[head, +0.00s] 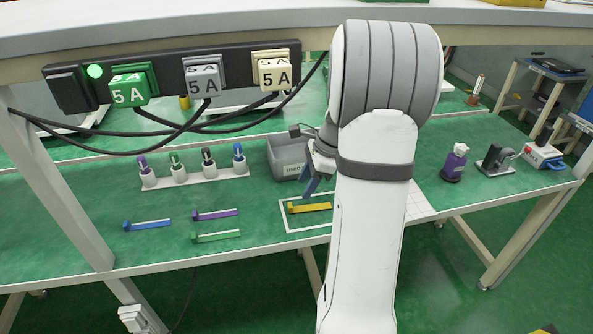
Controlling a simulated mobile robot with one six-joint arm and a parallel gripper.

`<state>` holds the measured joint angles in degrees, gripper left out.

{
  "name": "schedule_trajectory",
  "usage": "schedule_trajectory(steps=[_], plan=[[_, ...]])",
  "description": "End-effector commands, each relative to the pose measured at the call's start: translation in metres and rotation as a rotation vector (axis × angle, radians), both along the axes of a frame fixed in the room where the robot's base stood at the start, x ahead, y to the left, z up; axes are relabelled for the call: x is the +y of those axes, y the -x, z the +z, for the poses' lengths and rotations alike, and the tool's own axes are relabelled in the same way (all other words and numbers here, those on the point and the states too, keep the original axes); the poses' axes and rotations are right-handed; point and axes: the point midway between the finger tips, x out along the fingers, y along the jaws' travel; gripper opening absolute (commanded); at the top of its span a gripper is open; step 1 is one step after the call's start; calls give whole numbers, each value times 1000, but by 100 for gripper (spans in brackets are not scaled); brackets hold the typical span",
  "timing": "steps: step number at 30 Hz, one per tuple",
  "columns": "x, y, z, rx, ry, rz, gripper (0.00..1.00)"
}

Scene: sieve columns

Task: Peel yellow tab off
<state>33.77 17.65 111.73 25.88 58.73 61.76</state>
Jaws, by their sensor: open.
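A yellow tabbed strip (312,208) lies on the green bench inside a white-outlined rectangle, with a small raised block at its left end. My arm hides what lies to its right. My gripper (311,186) is open just above and behind the strip, pointing down with bluish fingers. I see a gap between the fingers and the strip, but cannot tell exactly how large it is.
Blue (147,225), purple (215,214) and green (216,236) strips lie to the left. A white rack (195,181) holds several capped columns. A grey bin (287,160) stands behind my gripper. A power strip (172,75) with cables hangs above. A purple bottle (454,164) stands right.

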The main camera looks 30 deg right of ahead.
Motion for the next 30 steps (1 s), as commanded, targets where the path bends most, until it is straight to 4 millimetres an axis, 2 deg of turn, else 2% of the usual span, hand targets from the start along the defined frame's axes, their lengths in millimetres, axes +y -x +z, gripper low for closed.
schedule_trajectory(steps=[5,16,21,29,30], plan=[[6,-2,-15,2,-2,3,47],[25,-9,-64,2,-1,4,47],[29,-10,-71,1,1,4,47],[29,-10,-72,1,1,4,47],[29,-10,-72,1,1,4,44]])
